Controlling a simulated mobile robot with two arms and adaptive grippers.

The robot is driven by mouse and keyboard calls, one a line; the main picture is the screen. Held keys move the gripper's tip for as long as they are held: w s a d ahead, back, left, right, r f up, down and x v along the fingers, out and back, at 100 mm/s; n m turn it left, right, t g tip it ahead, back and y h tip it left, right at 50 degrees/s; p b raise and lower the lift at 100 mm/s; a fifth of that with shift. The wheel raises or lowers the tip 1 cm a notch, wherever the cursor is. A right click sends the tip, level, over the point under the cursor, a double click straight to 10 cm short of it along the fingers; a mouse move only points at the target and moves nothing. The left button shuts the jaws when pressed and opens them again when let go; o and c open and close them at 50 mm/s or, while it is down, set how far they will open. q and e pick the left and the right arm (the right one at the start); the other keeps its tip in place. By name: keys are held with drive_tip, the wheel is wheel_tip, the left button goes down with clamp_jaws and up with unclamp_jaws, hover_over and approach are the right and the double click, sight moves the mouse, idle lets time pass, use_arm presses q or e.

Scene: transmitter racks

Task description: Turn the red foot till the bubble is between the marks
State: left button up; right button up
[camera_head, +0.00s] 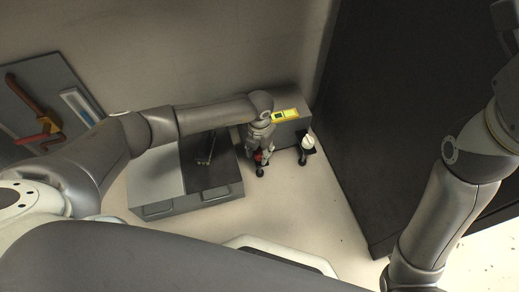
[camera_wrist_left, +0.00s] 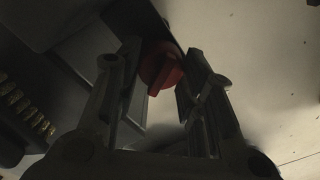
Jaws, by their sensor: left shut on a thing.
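The red foot (camera_head: 258,157) is at the front of a small grey unit (camera_head: 290,130) near the wall. My left gripper (camera_head: 260,160) points down at it and is shut on it. In the left wrist view the red foot (camera_wrist_left: 160,68) sits between the two fingers of the left gripper (camera_wrist_left: 163,85). A yellow level (camera_head: 285,116) lies on top of the unit; its bubble and marks are too small to read. A white foot (camera_head: 307,142) stands to the right on a black stem. My right arm is at the right of the head view, with its gripper out of view.
A grey drawer cabinet (camera_head: 155,186) with a dark top section stands left of the unit. A tall dark rack (camera_head: 400,110) rises on the right. A panel with tools (camera_head: 50,95) is at upper left. Pale floor (camera_head: 310,215) lies clear in front.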

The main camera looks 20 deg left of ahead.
sight(259, 152)
idle(0.4)
use_arm(q)
drive_tip(key=o, duration=1)
drive_tip(key=shift+o, duration=0.2)
drive_tip(key=shift+r, duration=0.1)
wheel_tip(259, 152, up, 12)
drive_tip(key=shift+s, duration=0.1)
